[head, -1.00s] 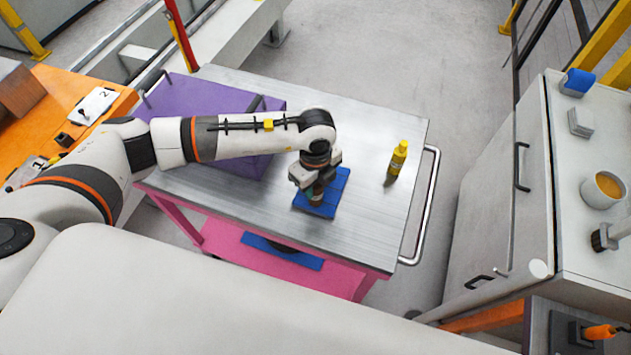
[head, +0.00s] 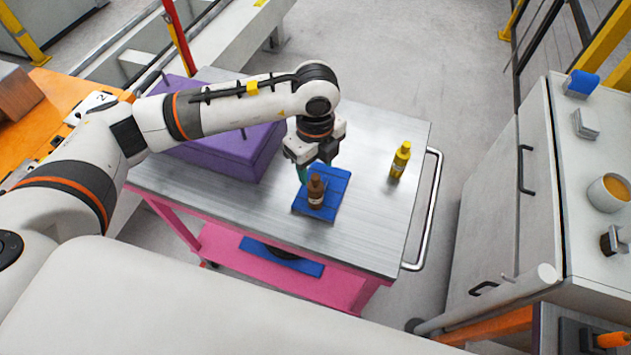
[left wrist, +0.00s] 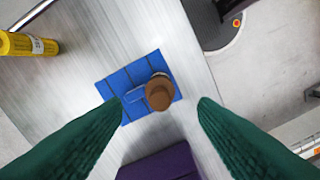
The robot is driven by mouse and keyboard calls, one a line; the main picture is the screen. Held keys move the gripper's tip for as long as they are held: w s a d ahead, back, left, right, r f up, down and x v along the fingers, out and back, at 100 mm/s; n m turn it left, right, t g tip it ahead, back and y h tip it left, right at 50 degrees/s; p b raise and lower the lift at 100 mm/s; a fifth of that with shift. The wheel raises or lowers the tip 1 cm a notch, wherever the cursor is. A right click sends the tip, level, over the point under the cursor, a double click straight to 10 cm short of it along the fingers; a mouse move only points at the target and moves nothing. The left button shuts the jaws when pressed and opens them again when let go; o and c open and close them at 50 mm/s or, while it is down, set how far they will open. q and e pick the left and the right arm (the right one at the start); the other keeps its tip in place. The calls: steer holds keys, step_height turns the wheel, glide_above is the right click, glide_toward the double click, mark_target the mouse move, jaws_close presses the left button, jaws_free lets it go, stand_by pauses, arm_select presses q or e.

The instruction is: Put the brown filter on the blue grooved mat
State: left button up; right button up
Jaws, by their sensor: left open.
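The brown filter (head: 317,190) looks like a small bottle with a pale label. It stands upright on the blue grooved mat (head: 333,180), which lies on the metal cart top. In the left wrist view the filter (left wrist: 159,92) stands near one edge of the mat (left wrist: 118,82). My left gripper (head: 314,170) is open and empty just above and behind the filter, clear of it. Its green fingers (left wrist: 160,104) are spread wide in the left wrist view, with the filter between and beyond the tips. My right gripper is not in view.
A purple box (head: 225,150) sits to the left. A grey cabinet (head: 535,190) with a mug (head: 607,193) stands at the right, across a floor gap.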

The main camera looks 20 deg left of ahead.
arm_select(q)
steer(key=shift+r+b, duration=0.4)
steer(key=shift+r, duration=1.5)
